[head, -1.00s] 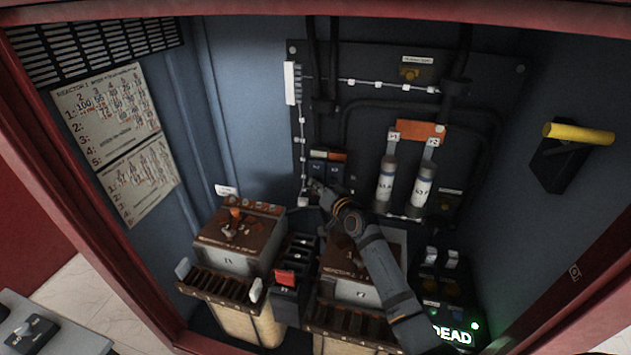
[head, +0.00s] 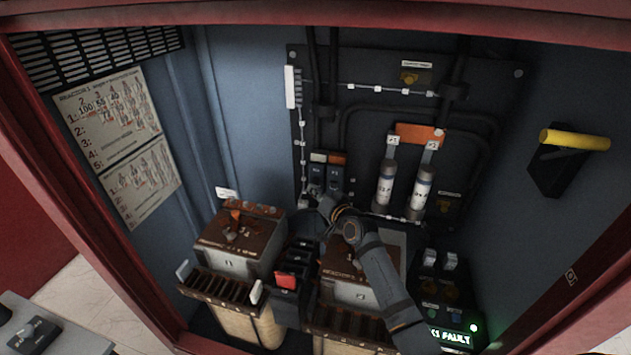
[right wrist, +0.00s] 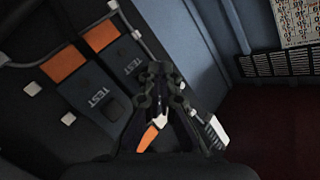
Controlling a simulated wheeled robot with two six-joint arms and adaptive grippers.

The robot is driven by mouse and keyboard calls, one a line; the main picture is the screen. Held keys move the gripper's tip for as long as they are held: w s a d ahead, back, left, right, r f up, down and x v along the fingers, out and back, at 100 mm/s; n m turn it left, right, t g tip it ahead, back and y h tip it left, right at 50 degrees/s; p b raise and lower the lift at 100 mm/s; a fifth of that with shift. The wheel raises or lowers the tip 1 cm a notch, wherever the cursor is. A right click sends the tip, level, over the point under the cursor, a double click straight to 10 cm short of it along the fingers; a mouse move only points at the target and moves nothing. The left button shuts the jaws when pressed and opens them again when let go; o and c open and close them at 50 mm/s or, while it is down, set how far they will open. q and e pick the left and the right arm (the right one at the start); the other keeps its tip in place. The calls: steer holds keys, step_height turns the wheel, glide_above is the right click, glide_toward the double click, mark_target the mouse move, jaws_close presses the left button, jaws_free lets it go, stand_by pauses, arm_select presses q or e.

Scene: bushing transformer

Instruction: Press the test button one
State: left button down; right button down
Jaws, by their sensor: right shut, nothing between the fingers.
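Two small blue test modules sit side by side on the dark back panel. In the head view, the left module (head: 317,177) has a pale top and the right module (head: 336,180) an orange top. In the right wrist view, two modules marked TEST, one (right wrist: 92,98) and the other (right wrist: 124,62), both show orange ends. My right gripper (head: 314,203) is just below the modules. In the right wrist view, its fingers (right wrist: 164,78) are shut and empty, overlapping the end of one module; contact cannot be told. My left gripper is out of view.
A lit green display (head: 452,337) reads "K1 FAULT" at lower right. Two brown-topped transformers, one (head: 232,262) and the other (head: 350,291), stand below. Two pale cylinders (head: 422,192) and a yellow handle (head: 577,140) are to the right. Red cabinet edges frame the opening.

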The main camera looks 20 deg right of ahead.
steer(key=s+a+p, duration=0.1)
steer(key=s, duration=0.1)
steer(key=s+a+p, duration=0.1)
steer(key=s+a, duration=0.1)
steer(key=shift+s, duration=0.1)
stand_by(0.5)
steer(key=shift+d+f, duration=0.1)
stand_by(0.6)
